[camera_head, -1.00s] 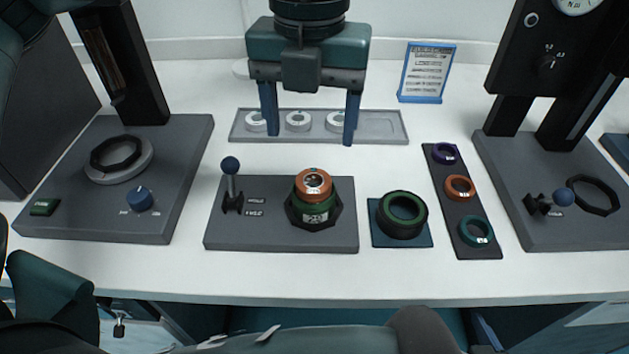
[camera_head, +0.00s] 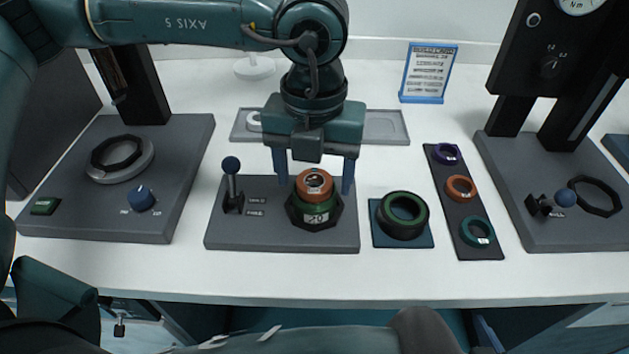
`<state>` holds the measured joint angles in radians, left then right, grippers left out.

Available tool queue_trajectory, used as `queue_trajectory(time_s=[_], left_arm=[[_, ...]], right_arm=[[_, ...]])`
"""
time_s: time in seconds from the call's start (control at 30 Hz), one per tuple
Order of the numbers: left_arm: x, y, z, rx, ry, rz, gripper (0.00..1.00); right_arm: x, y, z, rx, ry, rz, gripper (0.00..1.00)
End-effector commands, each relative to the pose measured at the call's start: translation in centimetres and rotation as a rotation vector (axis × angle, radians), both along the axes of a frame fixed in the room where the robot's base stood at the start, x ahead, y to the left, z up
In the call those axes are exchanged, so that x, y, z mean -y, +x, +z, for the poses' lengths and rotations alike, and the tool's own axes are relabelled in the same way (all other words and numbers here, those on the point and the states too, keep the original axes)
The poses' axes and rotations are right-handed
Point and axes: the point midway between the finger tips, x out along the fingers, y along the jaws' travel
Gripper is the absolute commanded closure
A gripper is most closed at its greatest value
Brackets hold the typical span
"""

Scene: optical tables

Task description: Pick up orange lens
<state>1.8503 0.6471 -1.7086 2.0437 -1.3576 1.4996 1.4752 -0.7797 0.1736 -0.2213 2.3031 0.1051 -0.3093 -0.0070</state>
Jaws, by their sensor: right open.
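An orange ring with a glassy centre, the orange lens (camera_head: 314,179), sits on top of a green and black octagonal mount (camera_head: 316,212) on a grey base plate (camera_head: 270,239). My left gripper (camera_head: 314,171) points down at the lens. Its two blue fingers are spread wide, one to each side, with gaps between them and the lens. The fingers look slightly behind the lens; I cannot tell the exact depth. It holds nothing. Another orange ring (camera_head: 460,188) lies in a dark strip tray (camera_head: 479,241) at the right. My right gripper is not in view.
A purple ring (camera_head: 445,154) and a teal ring (camera_head: 477,232) share the strip tray. A green-rimmed black ring (camera_head: 402,215) sits on a blue pad. A blue-knobbed lever (camera_head: 231,180) stands left of the mount. A grey tray (camera_head: 388,127) lies behind, partly hidden by my arm.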

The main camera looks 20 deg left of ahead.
Motion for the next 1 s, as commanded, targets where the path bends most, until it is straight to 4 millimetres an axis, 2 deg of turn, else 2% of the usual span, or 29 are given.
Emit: queue_trajectory(time_s=[0.07, 0.7, 0.9, 1.0], left_arm=[[-0.01, 0.01, 0.03, 0.0, 0.0, 0.0, 0.39], [0.0, 0.02, 0.08, 0.001, 0.0, 0.0, 0.9], [0.01, 0.03, 0.15, 0.001, -0.001, 0.0, 0.9], [0.03, 0.08, 0.84, 0.004, -0.002, 0.0, 0.9]], right_arm=[[0.0, 0.0, 0.01, 0.0, 0.0, 0.0, 0.13], [-0.05, 0.12, 0.45, 0.011, 0.003, 0.001, 0.13], [-0.05, 0.14, 0.46, 0.011, 0.003, 0.001, 0.13], [-0.05, 0.13, 0.49, 0.011, 0.003, 0.001, 0.13]])
